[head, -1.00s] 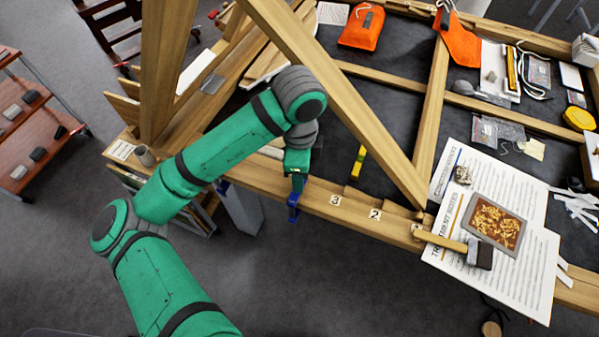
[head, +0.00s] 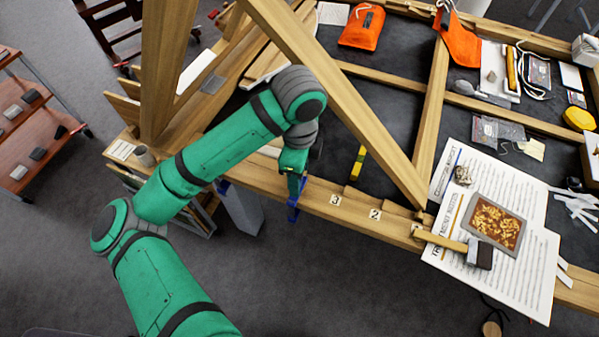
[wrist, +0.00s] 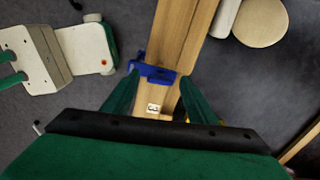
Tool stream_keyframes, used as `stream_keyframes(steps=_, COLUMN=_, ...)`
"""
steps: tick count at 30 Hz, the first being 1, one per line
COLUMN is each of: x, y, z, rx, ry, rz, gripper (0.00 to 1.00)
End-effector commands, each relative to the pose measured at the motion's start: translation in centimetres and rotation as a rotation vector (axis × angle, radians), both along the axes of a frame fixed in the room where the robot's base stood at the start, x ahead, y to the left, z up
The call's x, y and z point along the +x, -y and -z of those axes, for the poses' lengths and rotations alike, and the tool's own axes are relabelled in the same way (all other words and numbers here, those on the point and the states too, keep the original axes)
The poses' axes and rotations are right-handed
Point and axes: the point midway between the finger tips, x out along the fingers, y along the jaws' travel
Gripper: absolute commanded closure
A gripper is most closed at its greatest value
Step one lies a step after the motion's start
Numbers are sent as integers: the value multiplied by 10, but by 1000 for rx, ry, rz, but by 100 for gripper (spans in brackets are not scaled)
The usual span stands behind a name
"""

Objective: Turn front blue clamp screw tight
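In the wrist view the blue clamp (wrist: 155,72) lies across the beam just beyond my fingertips. My gripper (head: 292,172) is directly over this clamp, pointing down. In the wrist view my gripper (wrist: 160,78) has its two green fingers apart, with the beam showing between them. I cannot tell whether a finger touches the clamp, and its screw is not clearly seen.
A diagonal timber (head: 350,110) rises close to the right of my arm. A yellow tool (head: 358,163) lies behind the beam. A hammer (head: 470,249), papers (head: 530,280) and a framed gilt piece (head: 495,222) lie to the right.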

Motion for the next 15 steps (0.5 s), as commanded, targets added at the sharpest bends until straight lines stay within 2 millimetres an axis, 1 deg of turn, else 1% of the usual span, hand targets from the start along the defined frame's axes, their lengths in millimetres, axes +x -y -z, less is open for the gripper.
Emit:
stream_keyframes(steps=9, x=0, y=1, z=-2, rx=-1, ry=1, rz=1, gripper=48)
stream_keyframes(steps=11, x=0, y=1, z=-5, rx=-1, ry=1, rz=1, gripper=48)
stream_keyframes(steps=15, x=1, y=0, z=-24, rx=1, ry=3, rz=1, gripper=48)
